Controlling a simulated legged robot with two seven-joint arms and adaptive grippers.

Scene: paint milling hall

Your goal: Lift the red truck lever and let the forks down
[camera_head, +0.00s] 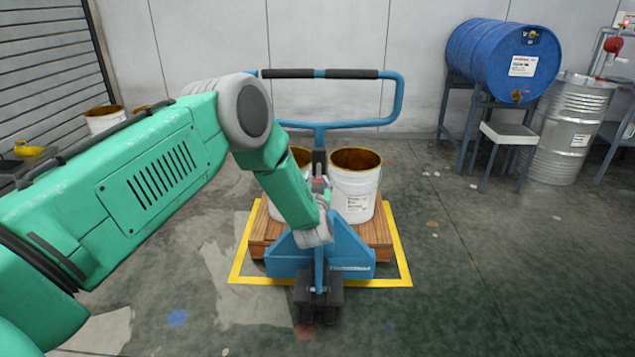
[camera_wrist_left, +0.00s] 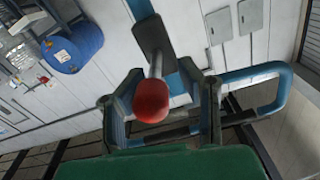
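The blue pallet truck (camera_head: 345,245) stands in the middle of the head view, with its looped handle (camera_head: 390,100) upright. The lever's red knob (camera_wrist_left: 151,101) and its pale rod show close up in the left wrist view. The knob lies between the two fingers of my left gripper (camera_wrist_left: 163,100), with gaps on both sides; the fingers are apart. In the head view the same gripper (camera_head: 320,192) is at the truck's column, and my arm hides part of it. The forks are hidden under the wooden pallet (camera_head: 381,238). My right gripper is not in view.
White buckets (camera_head: 355,185) stand on the pallet, inside a yellow floor outline (camera_head: 401,262). A blue drum (camera_head: 500,60) on a stand and a metal drum (camera_head: 570,125) are at the right. More buckets (camera_head: 105,120) stand at the left.

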